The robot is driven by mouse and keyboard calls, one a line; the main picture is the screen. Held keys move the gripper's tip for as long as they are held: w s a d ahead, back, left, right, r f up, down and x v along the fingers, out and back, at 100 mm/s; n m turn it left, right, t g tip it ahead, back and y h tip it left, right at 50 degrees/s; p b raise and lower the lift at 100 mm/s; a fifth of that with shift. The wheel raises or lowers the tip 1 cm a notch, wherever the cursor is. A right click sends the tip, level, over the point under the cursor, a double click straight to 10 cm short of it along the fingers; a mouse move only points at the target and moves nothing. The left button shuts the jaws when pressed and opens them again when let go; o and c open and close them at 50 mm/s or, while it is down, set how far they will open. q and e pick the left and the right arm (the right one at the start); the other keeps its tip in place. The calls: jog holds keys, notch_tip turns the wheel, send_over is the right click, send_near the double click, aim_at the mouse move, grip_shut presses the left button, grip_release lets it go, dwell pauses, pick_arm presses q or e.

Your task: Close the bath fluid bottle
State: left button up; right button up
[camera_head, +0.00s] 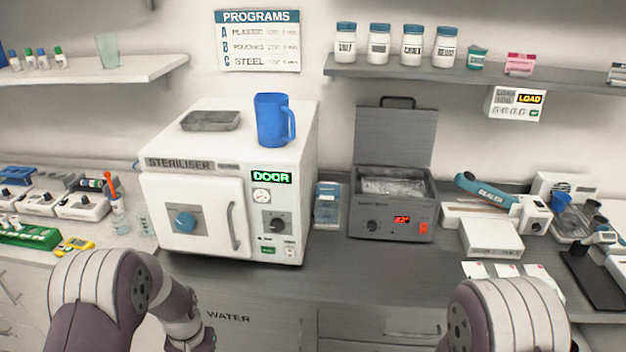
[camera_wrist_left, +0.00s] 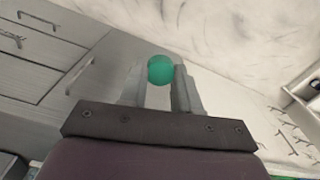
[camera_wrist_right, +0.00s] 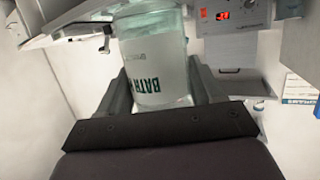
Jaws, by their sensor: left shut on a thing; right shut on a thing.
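The bath fluid bottle (camera_wrist_right: 152,62) is a translucent pale container with dark green "BATH" lettering, in the right wrist view. My right gripper (camera_wrist_right: 162,90) is shut on it, one finger on each side. Its mouth cannot be made out. A round green piece that looks like the bottle's cap (camera_wrist_left: 160,69) shows in the left wrist view. My left gripper (camera_wrist_left: 160,82) is shut on it, between the fingertips. Both grippers are outside the head view, where only my forearms show at the bottom. How far the cap is from the bottle cannot be told.
A grey bath unit (camera_head: 392,220) with its lid up and a red display stands on the dark counter (camera_head: 330,262). A white steriliser (camera_head: 232,190) carries a blue jug (camera_head: 272,120) and a grey tray (camera_head: 210,120). A blue-handled sealer (camera_head: 487,190) stands at right.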

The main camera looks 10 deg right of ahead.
jog(key=shift+a+r, duration=0.15)
jog(key=shift+a, duration=0.05)
jog(key=shift+w+a+r, duration=0.15)
jog(key=shift+w+r, duration=0.05)
jog(key=shift+w, duration=0.1)
jog(key=w+a+f+n+t+y, duration=0.2)
jog(key=w+a+n+y, duration=0.3)
jog(key=w, duration=0.5)
jog(key=w+a+f+n+y, duration=0.1)
jog(key=a+f+n+y, duration=0.1)
jog(key=a+f, duration=0.5)
notch_tip(320, 180, down, 3)
jog(key=shift+w+f+t+y, duration=0.15)
jog(key=shift+t+y, duration=0.25)
jog(key=shift+y, duration=0.4)
jog(key=s+a+n+g+y, duration=0.1)
jog(key=a+n+g+y, duration=0.2)
jog(key=a+n+y, duration=0.5)
jog(key=a+y, duration=0.1)
jog(key=a, duration=0.5)
jog(key=shift+s+a, duration=0.4)
